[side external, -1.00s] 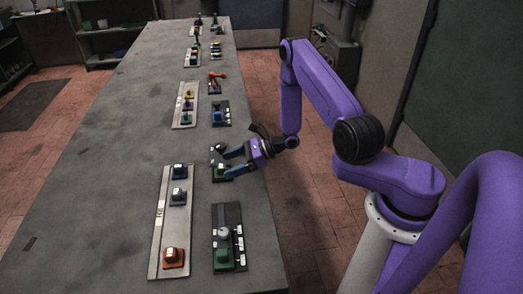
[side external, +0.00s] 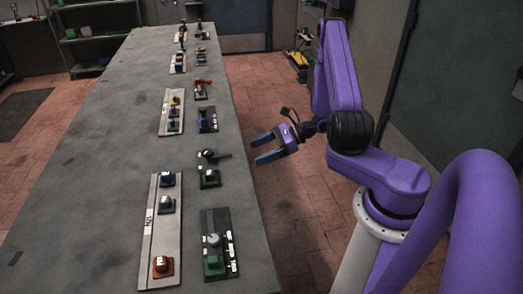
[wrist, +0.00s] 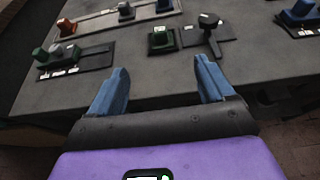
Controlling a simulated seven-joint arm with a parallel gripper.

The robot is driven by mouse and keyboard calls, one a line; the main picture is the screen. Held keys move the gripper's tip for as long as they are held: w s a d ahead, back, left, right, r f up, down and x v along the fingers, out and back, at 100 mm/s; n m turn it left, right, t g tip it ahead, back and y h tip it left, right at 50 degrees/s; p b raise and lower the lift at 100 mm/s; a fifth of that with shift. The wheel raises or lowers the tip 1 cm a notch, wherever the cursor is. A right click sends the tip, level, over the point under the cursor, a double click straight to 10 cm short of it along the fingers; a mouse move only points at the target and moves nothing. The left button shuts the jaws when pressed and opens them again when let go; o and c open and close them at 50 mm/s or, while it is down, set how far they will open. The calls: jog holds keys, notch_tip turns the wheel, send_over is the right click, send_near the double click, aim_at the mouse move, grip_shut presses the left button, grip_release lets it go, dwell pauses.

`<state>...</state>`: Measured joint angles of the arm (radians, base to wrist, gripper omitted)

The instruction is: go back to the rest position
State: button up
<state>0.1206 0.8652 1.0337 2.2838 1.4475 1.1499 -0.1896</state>
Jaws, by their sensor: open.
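My gripper (side external: 264,147) is purple with two blue fingers. It is open and empty, off the right edge of the table in the side view, above the floor. In the wrist view my gripper (wrist: 160,88) shows its two fingers spread apart with nothing between them. My gripper touches neither.
The long grey table (side external: 105,150) carries several plates with coloured blocks. A light plate (side external: 149,232) has an orange block (side external: 162,266); a dark plate (side external: 231,222) beside it has a green one (side external: 214,265).

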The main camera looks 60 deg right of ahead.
jog(key=s+a+r+n+g, duration=0.4)
jog(key=a+n+g, duration=0.3)
jog(key=n, duration=0.2)
jog(key=s+a+r+n+g, duration=0.3)
jog(key=a+r+n+g, duration=0.25)
jog(key=n, duration=0.25)
jog(key=s+a+r+n+t+h, duration=0.1)
jog(key=s+r+n+h, duration=0.2)
jog(key=s+n, duration=0.5)
jog(key=s+r+n+t+h, duration=0.2)
jog(key=s+r+n+h, duration=0.2)
jog(key=n, duration=1)
jog(key=shift+s+a+r+n+h, duration=0.35)
jog(key=shift+s+h, duration=0.75)
jog(key=shift+s, duration=1.05)
